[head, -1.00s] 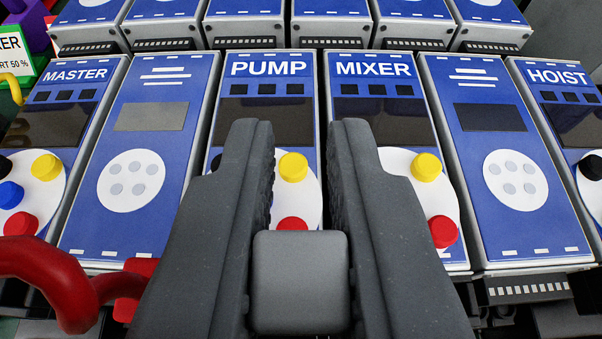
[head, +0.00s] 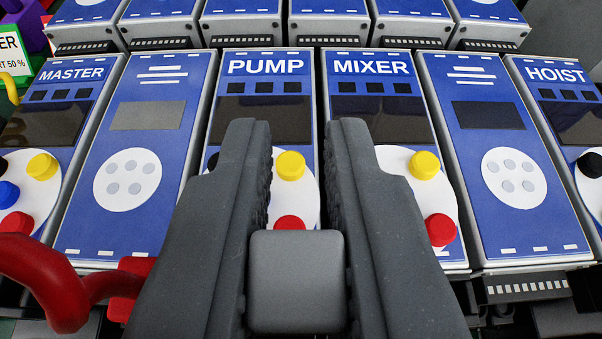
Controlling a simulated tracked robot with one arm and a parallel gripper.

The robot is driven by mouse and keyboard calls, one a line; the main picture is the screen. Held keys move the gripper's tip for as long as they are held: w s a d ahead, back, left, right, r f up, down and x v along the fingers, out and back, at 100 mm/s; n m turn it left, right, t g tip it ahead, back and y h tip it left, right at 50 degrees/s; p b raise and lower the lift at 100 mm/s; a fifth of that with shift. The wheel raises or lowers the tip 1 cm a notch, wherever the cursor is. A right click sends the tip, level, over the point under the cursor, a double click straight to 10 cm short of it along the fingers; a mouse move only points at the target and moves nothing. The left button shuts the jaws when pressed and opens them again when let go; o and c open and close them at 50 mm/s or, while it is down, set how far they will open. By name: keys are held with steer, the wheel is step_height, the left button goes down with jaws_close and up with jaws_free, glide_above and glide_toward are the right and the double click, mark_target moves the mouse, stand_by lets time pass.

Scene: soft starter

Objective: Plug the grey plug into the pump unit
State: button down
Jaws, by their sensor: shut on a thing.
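My gripper (head: 297,180) is shut on the grey plug (head: 296,282), a rounded grey block held between the two dark fingers at the bottom middle of the head view. The pump unit (head: 265,66) is a blue box with a white PUMP label, just beyond the fingertips. Its dark screen and white round panel with a yellow button (head: 291,165) and a red button (head: 290,223) show between the fingers. The lower front of the pump unit and its socket are hidden behind the plug and fingers. I cannot tell how far the plug is from the unit.
The mixer unit (head: 371,67) stands right of the pump unit, then an unlabelled blue unit (head: 492,140) and the hoist unit (head: 555,75). An unlabelled unit (head: 148,75) and the master unit (head: 71,75) stand left. A red cable with a red plug (head: 60,285) is at lower left.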

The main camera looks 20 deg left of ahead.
steer(key=shift+f+b, duration=0.55)
steer(key=shift+f, duration=0.7)
steer(key=c, duration=1.3)
jaws_free()
steer(key=shift+c, duration=0.2)
steer(key=b+v, duration=0.1)
steer(key=v, duration=1.2)
steer(key=shift+s+d, duration=0.2)
steer(key=shift+s, duration=0.15)
steer(key=shift+r, duration=0.1)
steer(key=w+d+r+m+t+h+b, duration=0.1)
steer(key=d+r+h, duration=0.15)
steer(key=r, duration=0.95)
steer(key=w+d+r+m+t+h+b, duration=0.1)
steer(key=d+r+h+b, duration=0.15)
steer(key=r, duration=0.95)
steer(key=s+a+r, duration=0.4)
steer(key=s+r, duration=0.4)
steer(key=r, duration=0.3)
steer(key=s+a+r+m+b, duration=0.1)
steer(key=s+a+r, duration=0.3)
steer(key=s+r, duration=0.4)
step_height(320, 180, up, 3)
steer(key=shift+s+a+r+m+t+y, duration=0.1)
steer(key=shift+s+a+m+t+y, duration=0.05)
steer(key=shift+m+t+y, duration=0.2)
